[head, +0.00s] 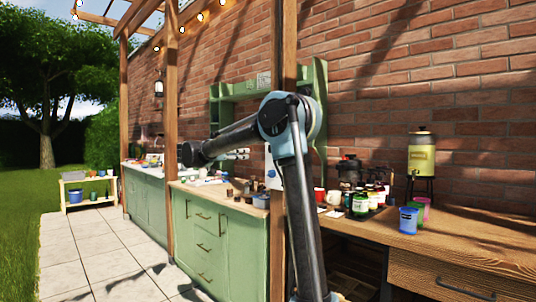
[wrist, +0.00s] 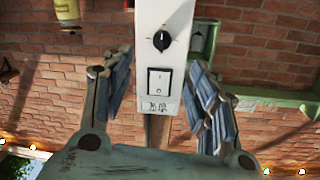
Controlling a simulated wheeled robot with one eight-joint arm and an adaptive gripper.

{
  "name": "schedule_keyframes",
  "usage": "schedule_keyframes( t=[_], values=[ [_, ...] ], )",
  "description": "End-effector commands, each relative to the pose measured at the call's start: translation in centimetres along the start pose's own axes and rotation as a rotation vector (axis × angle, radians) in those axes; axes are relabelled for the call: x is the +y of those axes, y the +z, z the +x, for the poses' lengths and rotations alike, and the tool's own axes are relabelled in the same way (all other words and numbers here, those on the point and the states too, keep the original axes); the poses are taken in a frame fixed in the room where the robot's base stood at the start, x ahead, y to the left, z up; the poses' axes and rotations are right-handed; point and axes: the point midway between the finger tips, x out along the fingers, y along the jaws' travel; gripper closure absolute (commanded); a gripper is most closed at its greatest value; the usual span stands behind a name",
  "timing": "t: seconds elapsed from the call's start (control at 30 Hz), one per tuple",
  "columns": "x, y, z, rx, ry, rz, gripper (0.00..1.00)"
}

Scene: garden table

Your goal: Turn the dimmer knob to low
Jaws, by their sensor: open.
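The dimmer knob (wrist: 161,40) is small, round and black, on a white panel (wrist: 149,104) fixed to a wooden post. Tick marks surround it; its pointer direction is too small to tell surely. A white rocker switch (wrist: 158,81) sits below it in the wrist view. My gripper (wrist: 158,66) is open, with one finger on each side of the panel and nothing between them; the knob is apart from both fingers. In the head view my gripper (head: 240,154) points right toward the post, and the panel (head: 272,180) is partly hidden by my arm.
The wrist view appears upside down. A green shelf (head: 236,90) hangs on the brick wall behind the post. Green cabinets (head: 222,235) and a wooden counter (head: 460,242) with jars, cups (head: 408,220) and a drink dispenser (head: 422,155) stand below.

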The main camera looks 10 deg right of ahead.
Motion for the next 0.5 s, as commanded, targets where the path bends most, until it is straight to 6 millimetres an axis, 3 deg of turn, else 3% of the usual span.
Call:
schedule_keyframes(
  t=[0.17,0.5],
  values=[
    [-0.5,-0.3,0.6,0.02,0.0,0.023,0.47],
    [0.0,-0.5,6.5,0.021,0.012,0.022,0.47]
  ],
)
